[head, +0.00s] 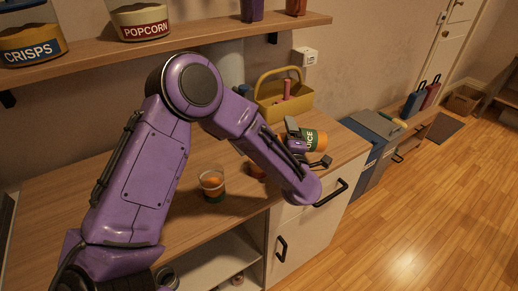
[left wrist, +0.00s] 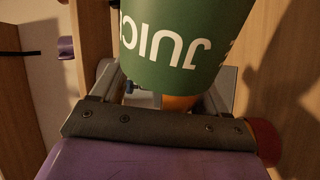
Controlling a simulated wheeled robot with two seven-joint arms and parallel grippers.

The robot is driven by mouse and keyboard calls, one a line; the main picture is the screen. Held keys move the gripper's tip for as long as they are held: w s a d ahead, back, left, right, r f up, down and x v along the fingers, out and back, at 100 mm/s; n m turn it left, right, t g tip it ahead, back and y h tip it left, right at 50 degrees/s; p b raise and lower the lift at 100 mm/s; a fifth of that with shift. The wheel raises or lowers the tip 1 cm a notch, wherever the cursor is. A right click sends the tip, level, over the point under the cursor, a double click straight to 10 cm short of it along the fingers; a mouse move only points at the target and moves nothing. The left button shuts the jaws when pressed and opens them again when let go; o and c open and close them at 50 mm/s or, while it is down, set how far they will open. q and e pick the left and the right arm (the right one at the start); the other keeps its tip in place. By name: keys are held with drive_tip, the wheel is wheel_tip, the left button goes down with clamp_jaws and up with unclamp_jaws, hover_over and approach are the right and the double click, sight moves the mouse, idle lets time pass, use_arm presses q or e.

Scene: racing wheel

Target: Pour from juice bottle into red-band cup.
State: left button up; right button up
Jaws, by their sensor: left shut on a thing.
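The juice bottle (head: 313,140), with a green "JUICE" label and orange showing, is tilted far over onto its side above the counter's right end. My left gripper (head: 300,143) is shut on it. In the left wrist view, the bottle's green label (left wrist: 180,40) fills the space above my left gripper (left wrist: 165,90). A clear cup (head: 212,185) with orange content and a greenish lower band stands on the counter, left of my forearm. A small reddish-orange thing (head: 257,170) is mostly hidden by my forearm; I cannot tell if it is the red-band cup. My right gripper is not in view.
A yellow caddy (head: 283,100) stands at the back of the wooden counter (head: 60,215). A shelf (head: 200,38) with crisps and popcorn containers runs above. Drawers with black handles are below. The counter's left part is clear.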

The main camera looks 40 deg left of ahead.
use_arm(q)
drive_tip(key=shift+w+n+b, duration=0.1)
drive_tip(key=shift+n+b, duration=0.3)
idle(1.2)
